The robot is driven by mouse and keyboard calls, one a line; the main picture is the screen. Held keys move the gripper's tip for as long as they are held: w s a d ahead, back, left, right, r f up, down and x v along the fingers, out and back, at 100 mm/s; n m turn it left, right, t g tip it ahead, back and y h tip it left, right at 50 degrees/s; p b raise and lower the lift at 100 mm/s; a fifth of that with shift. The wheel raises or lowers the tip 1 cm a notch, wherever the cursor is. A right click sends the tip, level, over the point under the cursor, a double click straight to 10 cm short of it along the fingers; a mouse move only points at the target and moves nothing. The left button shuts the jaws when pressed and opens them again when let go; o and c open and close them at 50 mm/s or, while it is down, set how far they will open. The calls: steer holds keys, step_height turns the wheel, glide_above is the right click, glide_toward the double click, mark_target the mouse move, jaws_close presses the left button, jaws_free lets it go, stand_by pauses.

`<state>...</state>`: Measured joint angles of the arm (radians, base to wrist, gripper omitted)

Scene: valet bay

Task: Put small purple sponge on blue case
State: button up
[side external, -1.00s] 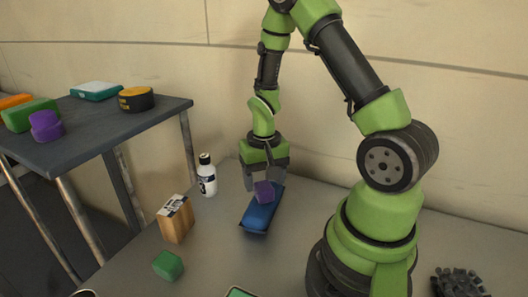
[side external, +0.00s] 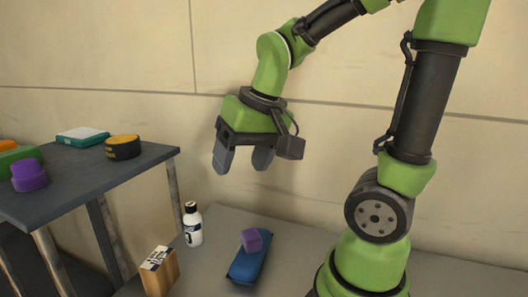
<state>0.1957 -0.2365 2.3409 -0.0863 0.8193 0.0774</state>
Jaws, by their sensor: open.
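The small purple sponge (side external: 252,240) rests on top of the blue case (side external: 248,267), towards its far end, a little tilted. The blue case lies on the grey table. My gripper (side external: 241,168) is open and empty, well above the sponge and the case, with its two grey fingers apart and pointing down.
A white bottle with a black cap (side external: 193,226) and a wooden block with a label (side external: 159,272) stand left of the case. A dark side table (side external: 85,180) at the left holds a purple piece (side external: 29,175), a black and yellow round tin (side external: 123,147) and a teal and white box (side external: 82,137).

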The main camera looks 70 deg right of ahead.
steer(key=s+a+r+n+t+y, duration=0.1)
steer(key=s+a+r+n+t, duration=0.1)
steer(key=s+a+r+t, duration=0.1)
steer(key=s+a+r, duration=0.1)
steer(key=s+a, duration=0.1)
steer(key=s, duration=0.1)
steer(key=shift+a+r+n+y, duration=0.2)
steer(key=shift+n+y, duration=0.1)
steer(key=shift+y, duration=0.1)
